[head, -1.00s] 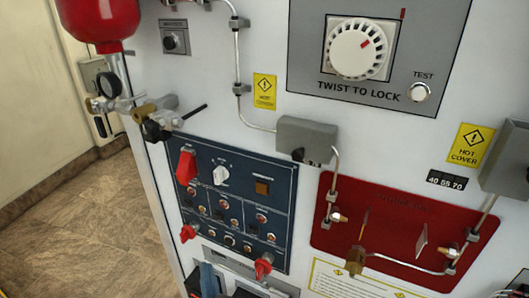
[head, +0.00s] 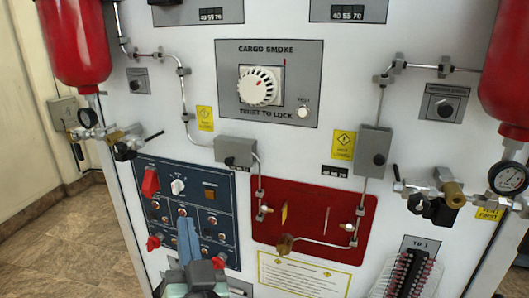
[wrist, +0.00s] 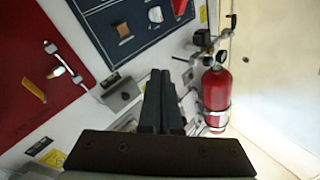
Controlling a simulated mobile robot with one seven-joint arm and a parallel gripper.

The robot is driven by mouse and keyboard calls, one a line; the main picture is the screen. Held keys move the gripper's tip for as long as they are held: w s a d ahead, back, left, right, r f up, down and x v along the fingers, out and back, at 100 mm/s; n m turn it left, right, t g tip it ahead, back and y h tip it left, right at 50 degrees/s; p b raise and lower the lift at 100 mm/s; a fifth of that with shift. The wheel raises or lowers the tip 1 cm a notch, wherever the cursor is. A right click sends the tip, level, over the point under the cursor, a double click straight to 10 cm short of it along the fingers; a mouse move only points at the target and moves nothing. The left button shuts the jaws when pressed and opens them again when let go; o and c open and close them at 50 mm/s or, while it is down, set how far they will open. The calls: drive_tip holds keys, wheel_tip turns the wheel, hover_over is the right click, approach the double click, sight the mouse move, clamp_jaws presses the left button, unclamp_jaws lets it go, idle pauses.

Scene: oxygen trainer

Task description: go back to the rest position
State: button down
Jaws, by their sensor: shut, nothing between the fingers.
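My gripper (head: 188,225) shows at the bottom left of the head view, in front of the lower edge of the blue switch panel (head: 150,215). In the wrist view my gripper (wrist: 160,76) has its two dark fingers together, with nothing seen between them. The fingers stand in front of the white trainer wall. I cannot tell how far they are from it.
The white trainer (head: 330,150) carries a large white dial (head: 258,87), a red panel (head: 300,197) with pipes, and red bottles at left (head: 73,45) and right (head: 505,85). A bottle (wrist: 215,92) also shows in the wrist view. Tiled floor (head: 60,245) is clear at left.

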drive_tip(key=s+d+r+n+t+h+p, duration=0.1)
drive_tip(key=s+d+r+t, duration=0.15)
drive_tip(key=r, duration=0.75)
drive_tip(key=s+d+r+t+h+p, duration=0.15)
drive_tip(key=d+r, duration=0.25)
drive_tip(key=r, duration=0.6)
drive_tip(key=s+d+r+t+h, duration=0.2)
drive_tip(key=s+r, duration=0.3)
drive_tip(key=r, duration=0.3)
drive_tip(key=s+d+r+t+h, duration=0.2)
drive_tip(key=s+d+r, duration=0.2)
drive_tip(key=r, duration=0.4)
drive_tip(key=shift+s+r+p, duration=0.2)
drive_tip(key=shift+s+p, duration=0.2)
drive_tip(key=shift+s, duration=0.15)
